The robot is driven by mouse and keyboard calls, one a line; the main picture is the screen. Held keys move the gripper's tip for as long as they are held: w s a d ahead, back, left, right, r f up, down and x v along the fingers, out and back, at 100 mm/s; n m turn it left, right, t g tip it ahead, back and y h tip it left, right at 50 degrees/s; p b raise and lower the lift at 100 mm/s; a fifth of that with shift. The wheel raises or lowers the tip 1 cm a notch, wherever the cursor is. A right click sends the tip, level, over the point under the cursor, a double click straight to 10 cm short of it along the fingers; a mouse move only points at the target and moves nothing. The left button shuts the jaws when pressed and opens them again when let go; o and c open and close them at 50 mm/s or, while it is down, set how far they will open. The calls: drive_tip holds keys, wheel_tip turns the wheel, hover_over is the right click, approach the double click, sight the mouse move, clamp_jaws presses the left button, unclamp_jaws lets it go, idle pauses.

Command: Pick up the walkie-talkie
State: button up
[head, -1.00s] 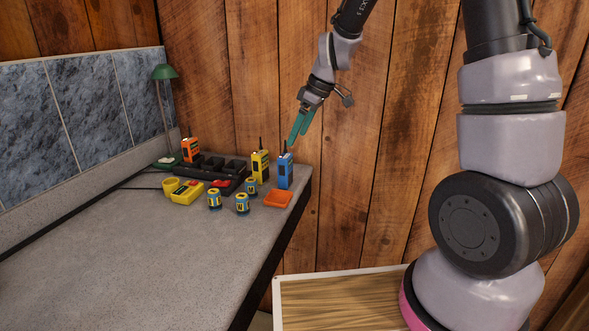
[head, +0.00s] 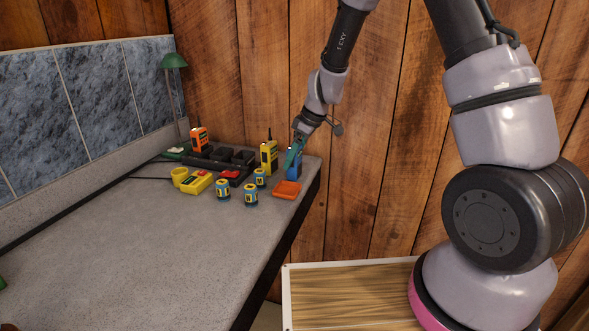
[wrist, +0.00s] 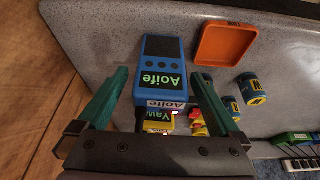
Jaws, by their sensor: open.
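A blue walkie-talkie (head: 296,168) stands upright at the far right end of the counter, partly hidden by my fingers. In the wrist view the blue walkie-talkie (wrist: 162,82) shows a green "Aoife" label and lies between my two teal fingers. My gripper (head: 291,158) is open around it, also seen in the wrist view (wrist: 162,76), with a gap on each side. A yellow walkie-talkie (head: 269,153) stands just left of it, and an orange one (head: 198,139) stands farther left on the black charger rack.
An orange tray (head: 286,190) lies in front of the blue walkie-talkie. Several small blue-and-yellow cans (head: 222,190), a yellow device (head: 197,183) and the black charger rack (head: 225,157) are to the left. The front of the counter (head: 130,255) is clear.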

drive_tip(key=shift+f, duration=0.1)
clamp_jaws()
